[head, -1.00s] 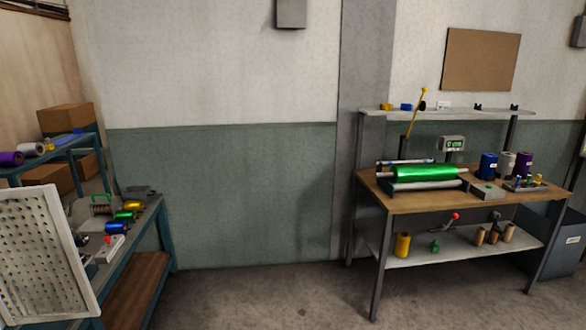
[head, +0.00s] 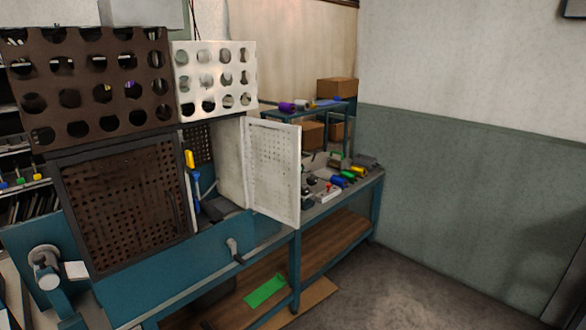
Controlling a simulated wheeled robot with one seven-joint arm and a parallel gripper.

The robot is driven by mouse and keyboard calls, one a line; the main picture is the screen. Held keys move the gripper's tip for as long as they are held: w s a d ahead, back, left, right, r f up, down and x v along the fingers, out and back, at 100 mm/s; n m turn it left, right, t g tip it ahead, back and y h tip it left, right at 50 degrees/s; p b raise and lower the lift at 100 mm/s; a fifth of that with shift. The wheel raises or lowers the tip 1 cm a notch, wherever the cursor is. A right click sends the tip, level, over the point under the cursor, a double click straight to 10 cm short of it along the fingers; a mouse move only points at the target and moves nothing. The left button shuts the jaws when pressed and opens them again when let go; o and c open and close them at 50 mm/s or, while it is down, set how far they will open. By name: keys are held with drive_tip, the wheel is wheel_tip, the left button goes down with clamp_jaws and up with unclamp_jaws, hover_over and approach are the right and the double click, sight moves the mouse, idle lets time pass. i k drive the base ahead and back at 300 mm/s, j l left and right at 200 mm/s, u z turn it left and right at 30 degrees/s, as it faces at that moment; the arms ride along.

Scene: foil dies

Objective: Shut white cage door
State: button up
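The white cage door (head: 274,172) is a pale perforated panel right of centre in the head view. It stands open, swung out toward the front right of the cage. A plain white cage side wall (head: 231,160) stands beside it. Left of the door, the opening shows a yellow-handled tool (head: 189,160) and a blue item inside. A dark brown perforated door (head: 130,202) covers the left part of the cage and looks closed. My gripper is not in view.
The cage stands on a blue bench (head: 215,262) with a handle at its front. Coloured rolls (head: 348,176) and small tools lie on the bench right of the door. A green sheet (head: 266,291) lies on the lower shelf. Grey floor (head: 400,295) is clear at right.

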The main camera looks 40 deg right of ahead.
sight(276, 210)
drive_tip(key=l+u, duration=0.25)
drive_tip(key=l, duration=0.4)
drive_tip(key=l+u, duration=0.25)
drive_tip(key=l, duration=0.45)
drive_tip(key=l+u, duration=0.25)
drive_tip(key=l, duration=0.45)
drive_tip(key=k+l+u, duration=0.1)
drive_tip(key=l+u, duration=0.15)
drive_tip(key=l, duration=0.4)
drive_tip(key=l+u, duration=0.1)
drive_tip(key=l, duration=0.3)
drive_tip(key=k+l, duration=0.15)
drive_tip(key=l, duration=0.2)
drive_tip(key=k+l+u, duration=0.15)
drive_tip(key=l, duration=0.6)
drive_tip(key=k+l+u, duration=0.15)
drive_tip(key=l, duration=0.2)
drive_tip(key=i+j+u, duration=0.2)
drive_tip(key=i+u, duration=0.15)
drive_tip(key=i+j+u, duration=0.1)
drive_tip(key=i+u, duration=0.3)
drive_tip(key=i, duration=0.05)
